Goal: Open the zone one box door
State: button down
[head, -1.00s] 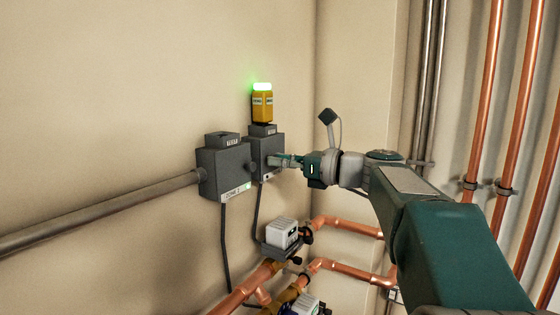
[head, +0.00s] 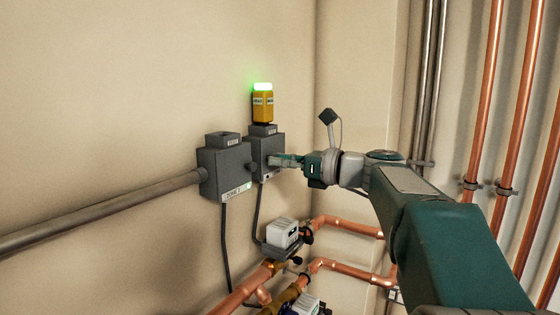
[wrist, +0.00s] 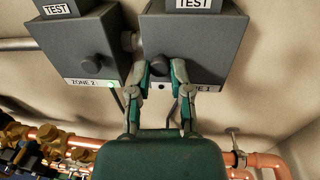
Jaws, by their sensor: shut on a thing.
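The zone one box (head: 272,144) is a dark grey wall box on the right of a pair, its front door flush and shut. In the wrist view the same box (wrist: 203,42) fills the upper middle, its label partly covered by a finger. My gripper (head: 273,160) is at the lower front of this box.
The zone two box (wrist: 75,45) stands close on the left, with a round knob and a lit green light. A yellow beacon (head: 262,104) glows green above the zone one box. Copper pipes and a white valve actuator (head: 282,232) lie below. Vertical pipes run on the right.

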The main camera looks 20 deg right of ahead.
jog(key=shift+d, duration=0.1)
jog(key=c, duration=0.6)
grip_release()
jog(key=shift+o, duration=0.2)
jog(key=shift+d, duration=0.1)
jog(key=v, duration=1.2)
jog(key=shift+w+f, duration=0.1)
jog(key=w+a+m+t+h, duration=0.1)
jog(key=w+a, duration=0.7)
jog(key=w, duration=0.1)
jog(key=shift+w+a+h, duration=0.3)
jog(key=shift+a+h, duration=0.1)
